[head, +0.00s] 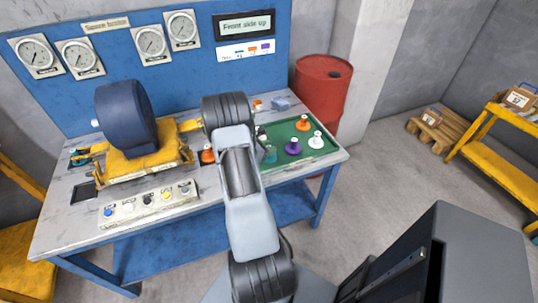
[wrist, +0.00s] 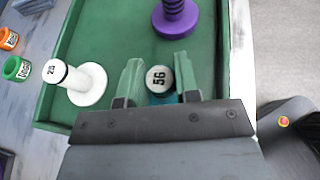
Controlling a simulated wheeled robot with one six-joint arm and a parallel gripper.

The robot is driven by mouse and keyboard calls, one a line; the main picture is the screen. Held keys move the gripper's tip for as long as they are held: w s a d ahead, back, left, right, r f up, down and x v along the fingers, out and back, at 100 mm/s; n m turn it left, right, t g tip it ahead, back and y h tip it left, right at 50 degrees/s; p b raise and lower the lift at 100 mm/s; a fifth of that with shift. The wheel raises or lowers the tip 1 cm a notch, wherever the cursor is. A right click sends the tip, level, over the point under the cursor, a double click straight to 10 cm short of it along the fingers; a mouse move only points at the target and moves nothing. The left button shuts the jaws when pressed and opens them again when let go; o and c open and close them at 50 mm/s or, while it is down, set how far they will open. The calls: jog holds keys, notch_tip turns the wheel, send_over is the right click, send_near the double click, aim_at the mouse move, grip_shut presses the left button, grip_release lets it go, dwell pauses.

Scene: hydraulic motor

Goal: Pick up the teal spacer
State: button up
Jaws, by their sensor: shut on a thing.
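The teal spacer (wrist: 158,99) is between the two green fingers of my gripper (wrist: 158,72) in the wrist view. Its round white top marked 56 faces the camera, and its teal body shows just below. My gripper is shut on it, over the green tray (wrist: 112,35). In the head view a bit of the teal spacer (head: 270,155) shows beside my arm at the tray's left part. My arm hides most of the gripper there. I cannot tell whether the spacer touches the tray floor.
Purple (head: 293,146), white (head: 316,140) and orange (head: 303,123) spacers stand in the tray. Another orange piece (head: 207,153) is on the workbench, left of my arm. The blue motor (head: 126,118) on its yellow stand and a button panel (head: 150,204) fill the bench's left.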

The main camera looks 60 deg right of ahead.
jog(key=shift+r, duration=0.55)
jog(key=r, duration=0.3)
jog(key=shift+s+a, duration=0.1)
jog(key=shift+a, duration=0.15)
jog(key=s+a+r, duration=0.8)
jog(key=a+r, duration=0.1)
jog(key=a, duration=0.2)
jog(key=shift+s+a, duration=0.55)
jog(key=shift+s, duration=0.15)
jog(key=shift+s+a, duration=0.5)
jog(key=shift+s, duration=0.2)
